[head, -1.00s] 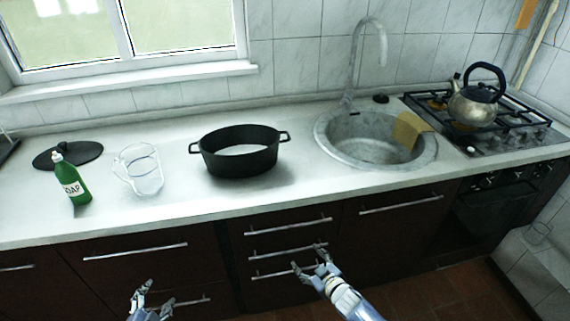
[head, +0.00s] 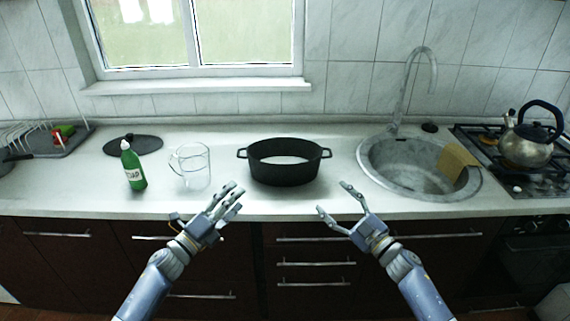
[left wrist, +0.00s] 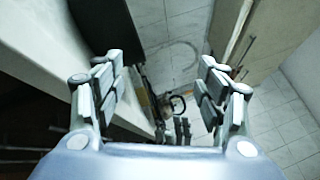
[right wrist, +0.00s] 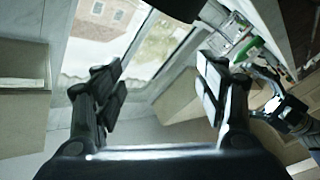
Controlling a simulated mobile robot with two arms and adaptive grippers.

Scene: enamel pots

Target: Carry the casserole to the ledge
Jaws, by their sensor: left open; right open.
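The casserole (head: 284,174) is a black oval pot with a handle at each end. It stands upright on the white counter, open at the top, below the right part of the window. The window ledge (head: 195,87) is a bare white sill above the counter. My left gripper (head: 208,206) is open and empty, in front of the counter edge, left of and nearer than the casserole. My right gripper (head: 334,198) is open and empty, to the right of and nearer than the casserole. Neither touches it. In the right wrist view a dark shape is cut off at the top; I cannot tell what it is.
A glass jug (head: 191,168), a green soap bottle (head: 133,166) and a black lid (head: 133,144) are left of the casserole. A dish rack (head: 45,142) is further left. The sink (head: 418,182), its tall tap (head: 411,80) and a kettle (head: 527,148) are to the right.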

